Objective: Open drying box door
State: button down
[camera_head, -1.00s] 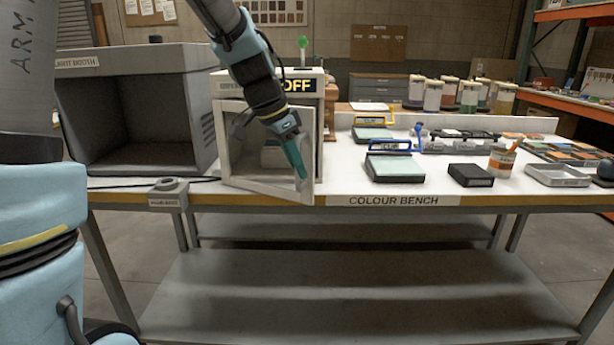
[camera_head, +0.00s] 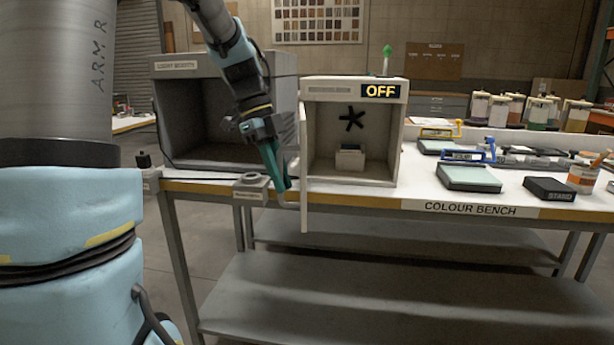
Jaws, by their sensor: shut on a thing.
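The drying box (camera_head: 394,135) is a pale cabinet with a lit "OFF" display, standing on the colour bench. Its door (camera_head: 304,170) is swung wide on its left side and shows nearly edge-on, pointing toward me. The interior is exposed, with a dark fan shape (camera_head: 351,119) on the back wall and a small pale block (camera_head: 350,158) on the floor. My gripper (camera_head: 284,190), with teal fingers, is on the left of the door at its lower front part. It is shut on the door's handle, which is mostly hidden by the fingers.
A grey light booth (camera_head: 226,72) stands left of the drying box, behind my arm. A small grey puck-topped block (camera_head: 251,186) sits at the bench's front edge close to my gripper. Green-topped scales (camera_head: 470,178) and a black block (camera_head: 549,188) lie to the right.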

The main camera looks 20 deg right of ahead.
jog(key=w+a+m, duration=0.1)
jog(key=w+a, duration=0.2)
jog(key=a, duration=0.2)
jog(key=shift+a+p, duration=0.3)
jog(key=shift+p, duration=0.1)
jog(key=c, duration=0.9)
grip_release()
jog(key=v, duration=1)
jog(key=shift+w+d+r+b, duration=0.15)
jog(key=shift+w+r+b, duration=0.15)
jog(key=shift+r, duration=0.1)
